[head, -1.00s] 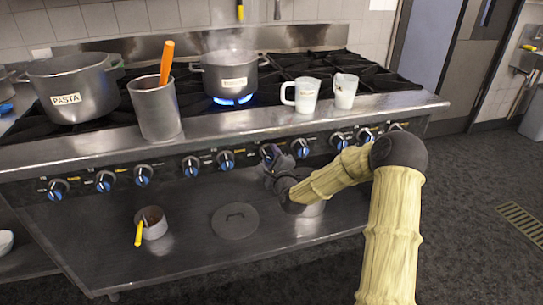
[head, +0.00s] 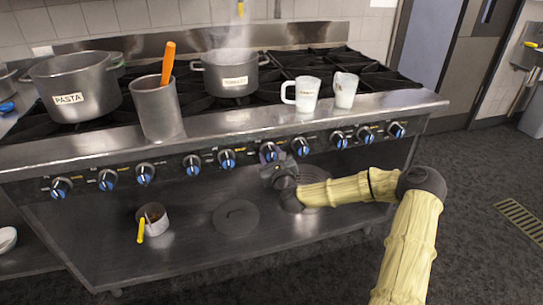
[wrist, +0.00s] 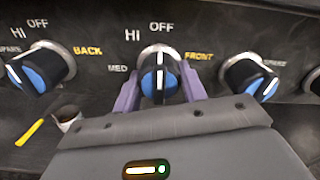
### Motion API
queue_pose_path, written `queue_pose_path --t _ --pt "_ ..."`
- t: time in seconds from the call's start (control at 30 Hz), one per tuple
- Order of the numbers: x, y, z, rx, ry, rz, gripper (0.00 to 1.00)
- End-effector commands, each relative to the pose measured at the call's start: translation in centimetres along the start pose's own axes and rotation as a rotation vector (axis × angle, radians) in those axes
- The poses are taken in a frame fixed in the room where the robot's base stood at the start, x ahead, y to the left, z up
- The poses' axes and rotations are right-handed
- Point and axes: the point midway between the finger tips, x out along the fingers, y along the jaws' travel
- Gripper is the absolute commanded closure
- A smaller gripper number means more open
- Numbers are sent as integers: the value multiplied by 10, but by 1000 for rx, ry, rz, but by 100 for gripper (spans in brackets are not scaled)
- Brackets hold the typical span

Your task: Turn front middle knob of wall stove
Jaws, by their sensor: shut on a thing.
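The front middle knob (wrist: 160,78) is black and blue with a white line, set in the stove's front panel. In the wrist view its line points up toward OFF, with the FRONT label to its right. My gripper (wrist: 159,90) has its purple fingers on both sides of this knob, shut on it. In the head view the knob (head: 269,151) shows just above my gripper (head: 272,163). The wall stove (head: 130,150) carries a row of several such knobs.
Neighbouring knobs (wrist: 38,72) (wrist: 250,76) stand close on both sides. A steaming pot (head: 230,76), a pasta pot (head: 75,90), a metal container (head: 157,110) and two white jugs (head: 305,95) (head: 345,90) stand on top. A small pan (head: 153,219) sits on the lower shelf.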

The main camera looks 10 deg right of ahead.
Motion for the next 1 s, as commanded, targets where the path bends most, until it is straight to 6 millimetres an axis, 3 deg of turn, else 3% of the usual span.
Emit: queue_pose_path --t 0.57,0.6,0.67,1.0 --pt "0 0 -3 45 6 -1 81" --pt "0 0 -3 45 6 -1 51" --pt "0 0 -3 44 6 0 39" --pt "-1 0 -1 43 2 0 37"
